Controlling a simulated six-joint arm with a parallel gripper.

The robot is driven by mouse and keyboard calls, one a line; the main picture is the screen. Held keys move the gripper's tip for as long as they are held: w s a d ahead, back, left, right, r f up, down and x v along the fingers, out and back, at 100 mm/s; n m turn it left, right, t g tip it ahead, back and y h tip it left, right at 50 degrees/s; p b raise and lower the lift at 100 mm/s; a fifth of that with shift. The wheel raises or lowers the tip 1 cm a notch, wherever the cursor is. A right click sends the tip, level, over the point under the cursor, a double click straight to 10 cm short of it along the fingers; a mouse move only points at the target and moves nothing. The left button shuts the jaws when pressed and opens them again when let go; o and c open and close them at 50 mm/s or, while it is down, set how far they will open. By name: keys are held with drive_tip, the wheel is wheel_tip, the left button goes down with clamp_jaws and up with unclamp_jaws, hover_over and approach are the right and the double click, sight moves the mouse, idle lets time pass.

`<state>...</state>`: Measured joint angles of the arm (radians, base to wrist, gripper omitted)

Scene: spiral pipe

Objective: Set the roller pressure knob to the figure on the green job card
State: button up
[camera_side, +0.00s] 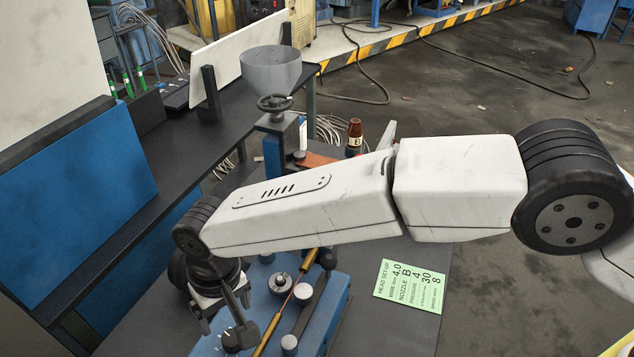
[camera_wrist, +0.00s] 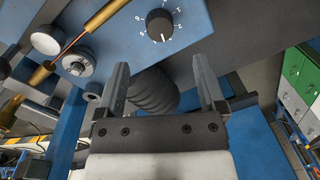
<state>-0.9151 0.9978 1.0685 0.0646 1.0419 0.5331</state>
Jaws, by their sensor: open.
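The green job card (camera_side: 410,285) lies on the dark bench in the side view; its pressure line appears to read 4. The black pressure knob (camera_wrist: 160,25) sits on a blue plate near the top of the wrist view, ringed by small white figures. Its white mark points toward the lower side of the picture; I cannot read surely which figure it meets. My gripper (camera_wrist: 160,64) is open and empty, with its fingertips apart below the knob in the picture and not touching it.
Beside the knob are metal rollers (camera_wrist: 78,62) and a brass tube (camera_wrist: 100,14) with copper wire. A dark ribbed cylinder (camera_wrist: 152,92) shows between my fingers. A grey funnel (camera_side: 270,70), handwheel (camera_side: 275,103) and brown bottle (camera_side: 354,137) stand behind my arm. Bench around the card is clear.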

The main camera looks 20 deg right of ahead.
sight(232, 337)
drive_tip(key=shift+f, duration=0.15)
drive_tip(key=shift+s+a+f, duration=0.1)
drive_tip(key=shift+a+f, duration=0.05)
drive_tip(key=shift+f, duration=1.7)
drive_tip(key=shift+a+f, duration=0.1)
drive_tip(key=shift+f, duration=1.75)
clamp_jaws()
drive_tip(key=shift+m, duration=3.1)
